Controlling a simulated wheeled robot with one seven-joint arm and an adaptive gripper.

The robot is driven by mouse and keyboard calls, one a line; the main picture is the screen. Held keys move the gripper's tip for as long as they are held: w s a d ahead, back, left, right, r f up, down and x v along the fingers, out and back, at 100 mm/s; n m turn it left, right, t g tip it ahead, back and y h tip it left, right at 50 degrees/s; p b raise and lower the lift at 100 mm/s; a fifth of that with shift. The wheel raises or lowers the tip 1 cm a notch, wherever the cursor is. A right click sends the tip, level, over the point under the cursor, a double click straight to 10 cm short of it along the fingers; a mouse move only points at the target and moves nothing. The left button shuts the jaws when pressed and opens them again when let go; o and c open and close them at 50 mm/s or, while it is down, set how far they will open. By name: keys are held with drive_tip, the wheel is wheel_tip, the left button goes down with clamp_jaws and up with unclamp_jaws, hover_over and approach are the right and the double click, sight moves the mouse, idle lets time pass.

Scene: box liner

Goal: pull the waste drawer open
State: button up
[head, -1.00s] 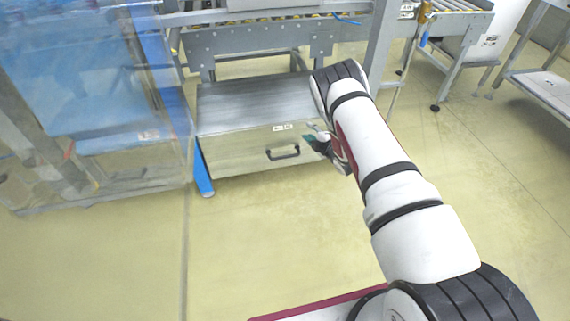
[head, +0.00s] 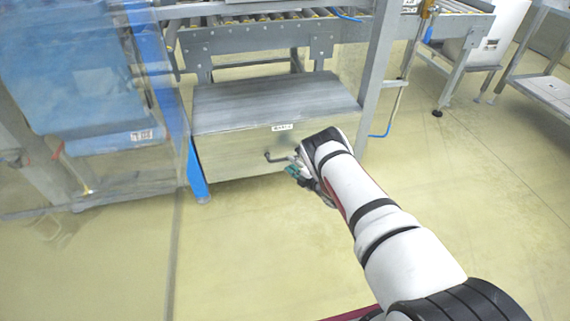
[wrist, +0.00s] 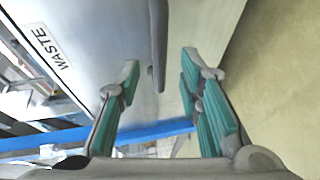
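The waste drawer (head: 235,152) is a metal box front under the roller conveyor. In the wrist view its face (wrist: 100,25) carries a label (wrist: 46,45) reading WASTE. It looks shut. Its dark handle (head: 276,158) is partly covered by my arm in the head view. The handle (wrist: 158,42) also shows in the wrist view, pointing in between my fingertips. My gripper (head: 302,174) is just in front of the handle, at its right end. In the wrist view my gripper (wrist: 161,68) is open, its green-padded fingers on either side of the handle without visible contact.
A blue post (head: 195,172) stands at the drawer's left, beside a clear-walled enclosure (head: 90,165). A grey conveyor leg (head: 374,85) stands at its right. The floor (head: 240,250) in front of the drawer is clear.

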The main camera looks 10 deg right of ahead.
sight(285, 159)
drive_tip(key=shift+b+x, duration=1)
drive_tip(key=shift+x, duration=1.55)
clamp_jaws()
